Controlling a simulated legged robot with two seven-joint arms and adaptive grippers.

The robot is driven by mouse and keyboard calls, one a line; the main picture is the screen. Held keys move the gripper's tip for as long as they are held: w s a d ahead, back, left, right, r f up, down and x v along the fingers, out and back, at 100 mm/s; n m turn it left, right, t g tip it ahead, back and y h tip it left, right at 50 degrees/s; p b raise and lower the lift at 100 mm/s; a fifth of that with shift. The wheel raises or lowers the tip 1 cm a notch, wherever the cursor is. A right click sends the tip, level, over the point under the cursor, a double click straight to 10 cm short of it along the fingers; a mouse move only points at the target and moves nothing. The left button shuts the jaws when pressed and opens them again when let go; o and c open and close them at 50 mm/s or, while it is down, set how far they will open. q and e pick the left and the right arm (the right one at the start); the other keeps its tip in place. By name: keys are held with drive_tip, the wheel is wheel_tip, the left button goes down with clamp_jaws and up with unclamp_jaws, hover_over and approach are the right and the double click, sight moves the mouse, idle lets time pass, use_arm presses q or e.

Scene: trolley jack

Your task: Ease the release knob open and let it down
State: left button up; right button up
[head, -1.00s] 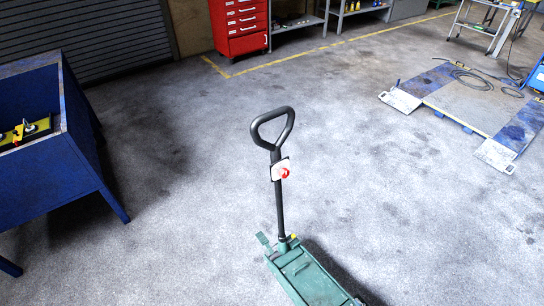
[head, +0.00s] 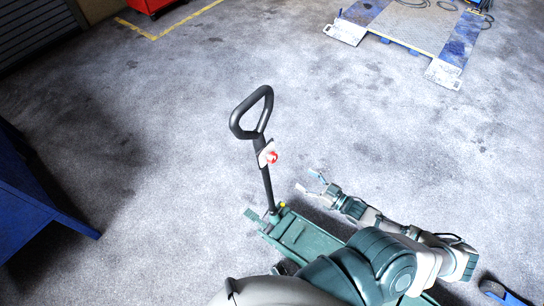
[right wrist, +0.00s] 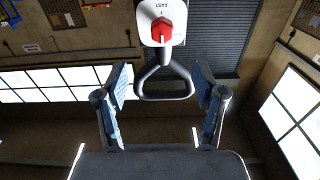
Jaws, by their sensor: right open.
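The green trolley jack (head: 305,240) stands on the floor, with its black handle (head: 268,190) upright and a loop grip (head: 251,110) on top. The red release knob (head: 272,158) sits on a white plate partway up the handle. In the right wrist view the red knob (right wrist: 162,29) shows on its white plate marked FAST, above and beyond my fingers. My right gripper (head: 312,187) is open and empty, to the right of the handle and apart from it, lower in the picture than the knob. It also shows in the right wrist view (right wrist: 162,88). My left gripper is out of view.
A blue bench (head: 40,205) stands at the left. A blue and grey lift platform (head: 405,30) lies at the back right. A red cabinet (head: 148,4) is at the top edge. The floor around the handle is clear.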

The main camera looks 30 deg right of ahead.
sight(275, 160)
drive_tip(key=x, duration=1.4)
drive_tip(key=shift+a+r+b, duration=0.1)
drive_tip(key=shift+a+b, duration=0.1)
drive_tip(key=shift+b, duration=0.15)
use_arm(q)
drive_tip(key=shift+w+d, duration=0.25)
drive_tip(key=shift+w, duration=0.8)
use_arm(e)
drive_tip(key=shift+w, duration=0.35)
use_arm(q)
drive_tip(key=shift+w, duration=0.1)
use_arm(e)
drive_tip(key=shift+a, duration=0.1)
drive_tip(key=shift+c, duration=0.2)
drive_tip(key=c, duration=1.1)
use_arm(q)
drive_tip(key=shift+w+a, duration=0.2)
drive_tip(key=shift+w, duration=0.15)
